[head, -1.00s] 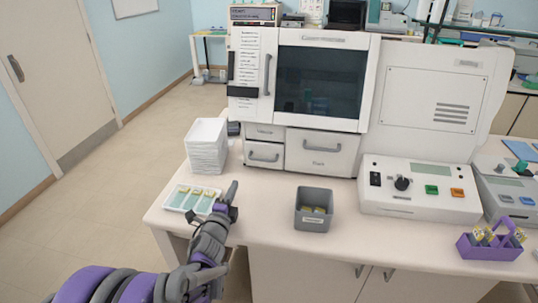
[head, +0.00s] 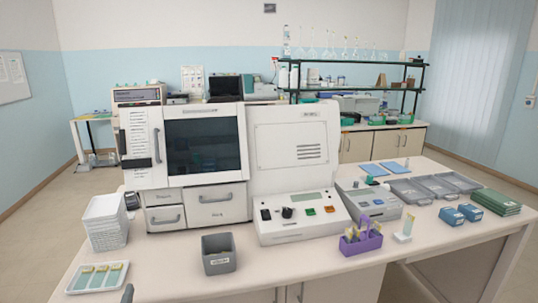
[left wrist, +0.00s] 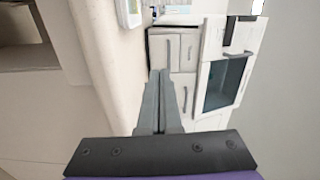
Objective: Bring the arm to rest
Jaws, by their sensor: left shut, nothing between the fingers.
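My left gripper (left wrist: 161,76) is shut, with its two grey fingers together and nothing between them in the left wrist view. In the head view only a small dark tip of it (head: 127,293) shows at the lower edge, near the front left of the bench. My right gripper is in neither view.
The bench (head: 175,275) carries a large white staining machine (head: 200,110), a stack of white trays (head: 105,235), a grey bin (head: 219,265) and a purple slide rack (head: 361,245). Blue boxes (head: 452,216) and grey trays (head: 430,187) lie at the right.

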